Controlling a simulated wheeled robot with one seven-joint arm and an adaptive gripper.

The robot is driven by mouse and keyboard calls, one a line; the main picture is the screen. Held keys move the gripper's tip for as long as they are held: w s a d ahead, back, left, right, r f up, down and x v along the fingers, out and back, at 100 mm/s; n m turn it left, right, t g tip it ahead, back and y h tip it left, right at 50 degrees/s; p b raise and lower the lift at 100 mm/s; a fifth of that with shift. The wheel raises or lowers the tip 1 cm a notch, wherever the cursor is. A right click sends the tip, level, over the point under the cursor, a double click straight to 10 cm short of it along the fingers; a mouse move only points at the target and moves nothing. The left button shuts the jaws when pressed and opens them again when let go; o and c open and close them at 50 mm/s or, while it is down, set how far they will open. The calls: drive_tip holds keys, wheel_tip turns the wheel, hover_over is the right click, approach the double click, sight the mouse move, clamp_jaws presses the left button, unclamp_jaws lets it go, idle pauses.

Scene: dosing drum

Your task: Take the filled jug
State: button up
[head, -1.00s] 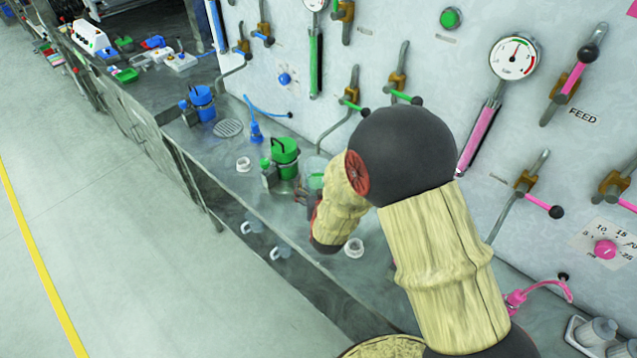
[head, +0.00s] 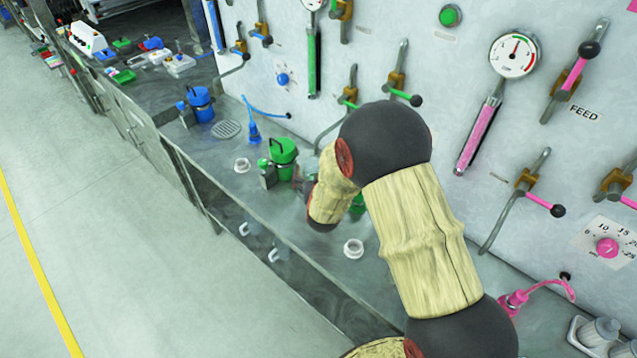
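My arm reaches over the bench and covers most of the spot where a clear jug with green contents stood. A bit of green (head: 357,203) shows just right of my forearm; I cannot tell whether it is the jug's contents. A dark part, likely my gripper (head: 309,187), shows beside the wrist links, mostly hidden behind them. Whether its fingers are open or shut is not visible. A green-lidded drum (head: 283,155) stands on the bench just left of my wrist.
A white ring (head: 353,249) lies in front of my arm, another (head: 242,165) farther left. A blue-lidded vessel (head: 200,103) and a round drain grate (head: 227,129) are farther back. Valve levers line the wall panel.

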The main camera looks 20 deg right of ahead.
drive_tip(key=shift+c, duration=1.2)
drive_tip(key=c, duration=1.5)
drive_tip(key=shift+c, duration=1.2)
drive_tip(key=shift+r, duration=0.15)
